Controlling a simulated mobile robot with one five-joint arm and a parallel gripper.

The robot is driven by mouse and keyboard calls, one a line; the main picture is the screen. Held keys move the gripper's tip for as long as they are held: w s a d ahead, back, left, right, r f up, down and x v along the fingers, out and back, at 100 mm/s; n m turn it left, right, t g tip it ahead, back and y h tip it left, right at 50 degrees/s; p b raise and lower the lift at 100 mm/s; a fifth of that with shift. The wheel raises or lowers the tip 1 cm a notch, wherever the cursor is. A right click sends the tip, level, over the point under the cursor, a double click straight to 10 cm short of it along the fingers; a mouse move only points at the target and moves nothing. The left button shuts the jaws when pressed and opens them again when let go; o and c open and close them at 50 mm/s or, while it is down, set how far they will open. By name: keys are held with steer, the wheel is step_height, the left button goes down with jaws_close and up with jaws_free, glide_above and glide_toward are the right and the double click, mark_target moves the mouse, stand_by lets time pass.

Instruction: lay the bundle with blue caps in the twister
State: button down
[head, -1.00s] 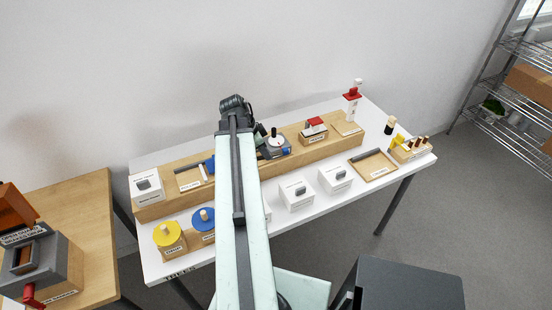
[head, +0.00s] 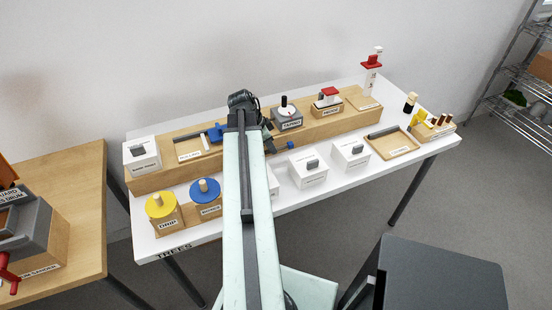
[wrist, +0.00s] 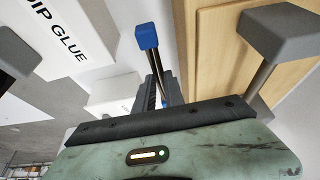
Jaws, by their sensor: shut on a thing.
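The bundle with blue caps is in my gripper (wrist: 162,95). In the wrist view a blue cap (wrist: 146,36) tops thin dark strands that run down between the dark jaws. In the head view a blue cap (head: 290,144) sticks out right of my arm, above the front of the table; my arm hides the rest. No readable label marks the twister. A flat wooden tray with a dark rod and a blue piece (head: 216,133) lies left of my arm on the long wooden riser, but I cannot tell whether it is the twister.
White boxes with grey blocks stand in front (head: 309,167) and at the left end (head: 141,153). Yellow (head: 160,205) and blue (head: 205,190) discs sit on wooden blocks at front left. A grey station with a white dial (head: 287,117) stands right of my arm.

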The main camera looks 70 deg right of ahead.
mark_target(268, 154)
step_height(268, 154, down, 6)
steer(key=b, duration=0.4)
steer(key=shift+f+b, duration=0.15)
steer(key=shift+b, duration=0.2)
steer(key=shift+r, duration=0.2)
steer(key=shift+f, duration=0.15)
steer(key=c, duration=1.4)
jaws_free()
